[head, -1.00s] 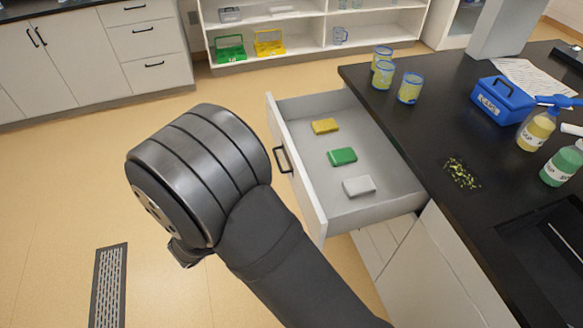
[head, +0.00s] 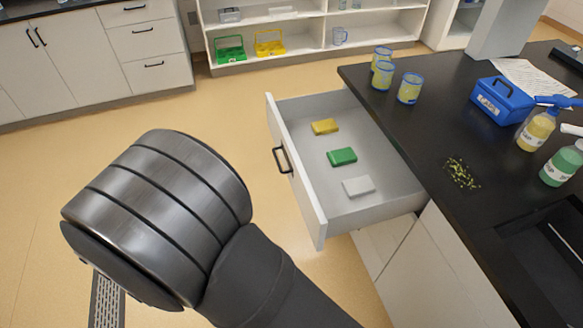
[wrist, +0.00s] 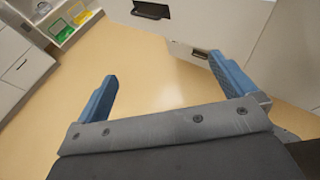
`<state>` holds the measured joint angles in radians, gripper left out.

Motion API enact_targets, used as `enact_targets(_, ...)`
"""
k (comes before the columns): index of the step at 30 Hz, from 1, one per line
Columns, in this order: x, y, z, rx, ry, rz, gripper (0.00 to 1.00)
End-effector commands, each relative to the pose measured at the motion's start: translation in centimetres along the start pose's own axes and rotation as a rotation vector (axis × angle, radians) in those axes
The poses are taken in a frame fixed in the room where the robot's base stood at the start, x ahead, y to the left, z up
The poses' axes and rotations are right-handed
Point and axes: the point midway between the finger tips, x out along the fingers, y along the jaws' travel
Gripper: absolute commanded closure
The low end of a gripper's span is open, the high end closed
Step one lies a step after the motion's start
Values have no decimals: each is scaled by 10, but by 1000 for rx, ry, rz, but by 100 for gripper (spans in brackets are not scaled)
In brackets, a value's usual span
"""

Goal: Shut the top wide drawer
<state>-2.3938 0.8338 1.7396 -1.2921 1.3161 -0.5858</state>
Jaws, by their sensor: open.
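The wide drawer (head: 375,205) is pulled out from under the black counter in the head view. Its white front faces left and carries a dark bar handle (head: 282,160). Yellow, green and white blocks lie inside. A dark handle (wrist: 150,10) on a pale front shows beyond the fingers, near the top edge. I cannot tell for certain which drawer it belongs to. In the head view my arm's thick grey joint hides the gripper, left of the drawer and apart from it.
The black counter (head: 440,135) holds several cups, a blue box (head: 502,100), bottles and a spill of yellow-green bits (head: 461,173). White cabinets (head: 95,55) and shelves stand at the back. The floor left of the drawer is clear around my arm.

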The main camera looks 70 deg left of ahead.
Motion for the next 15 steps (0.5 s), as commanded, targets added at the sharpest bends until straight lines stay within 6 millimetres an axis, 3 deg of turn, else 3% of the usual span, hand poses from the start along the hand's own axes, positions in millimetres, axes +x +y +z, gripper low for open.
enact_targets(11,-7,0,0,0,0,-1,2)
enact_targets(15,-7,0,0,0,0,-1,29)
